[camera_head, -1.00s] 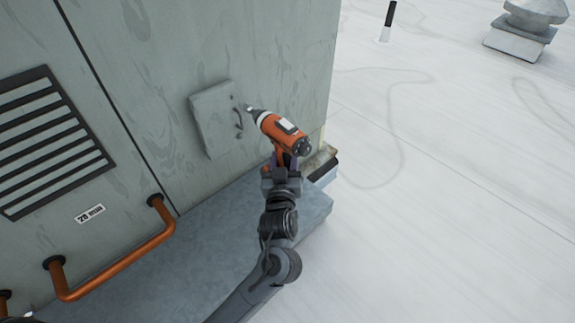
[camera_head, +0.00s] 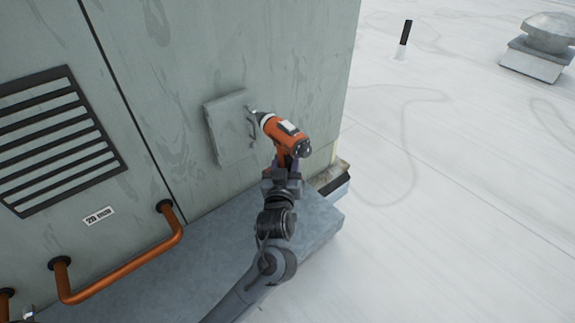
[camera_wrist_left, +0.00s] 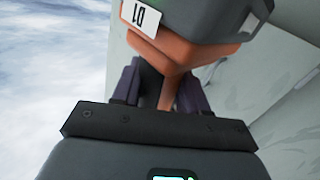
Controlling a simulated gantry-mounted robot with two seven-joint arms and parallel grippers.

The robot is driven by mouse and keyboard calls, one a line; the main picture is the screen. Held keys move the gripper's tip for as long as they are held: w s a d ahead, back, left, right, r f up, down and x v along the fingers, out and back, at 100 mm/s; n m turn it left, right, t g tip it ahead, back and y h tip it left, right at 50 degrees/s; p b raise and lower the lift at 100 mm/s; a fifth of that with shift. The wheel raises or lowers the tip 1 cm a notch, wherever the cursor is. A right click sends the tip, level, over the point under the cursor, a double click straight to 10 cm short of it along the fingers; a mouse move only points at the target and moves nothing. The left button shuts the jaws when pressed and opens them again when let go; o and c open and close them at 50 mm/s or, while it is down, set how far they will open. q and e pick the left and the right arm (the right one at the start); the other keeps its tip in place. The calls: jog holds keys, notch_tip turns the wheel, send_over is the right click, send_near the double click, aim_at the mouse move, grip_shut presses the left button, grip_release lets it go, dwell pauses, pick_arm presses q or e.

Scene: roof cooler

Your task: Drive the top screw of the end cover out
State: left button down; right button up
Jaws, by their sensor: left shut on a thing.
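The end cover (camera_head: 224,130) is a pale grey plate standing proud of the unit's green-grey wall, with a dark curved handle near its right edge. My left gripper (camera_head: 287,168) is shut on the grip of an orange and black power driver (camera_head: 284,137). The driver's nose points up and left, at the upper right edge of the cover. The top screw cannot be made out; the nose covers that spot, and contact cannot be told. In the left wrist view, the purple fingers (camera_wrist_left: 160,92) sit on both sides of the driver's orange grip (camera_wrist_left: 168,60).
A louvred vent (camera_head: 55,140) and an orange pipe rail (camera_head: 125,268) are at left. A grey ledge (camera_head: 215,235) runs below the cover. The white roof (camera_head: 450,210) at right is mostly open, with a short black-topped pipe (camera_head: 404,40) and a roof vent (camera_head: 540,45) far back.

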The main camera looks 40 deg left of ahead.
pick_arm(q)
jog(key=shift+r, duration=0.2)
dwell(0.6)
jog(key=shift+p, duration=0.35)
dwell(0.5)
jog(key=shift+w+a, duration=0.1)
jog(key=shift+a, duration=0.2)
dwell(0.5)
jog(key=shift+a, duration=0.4)
dwell(0.4)
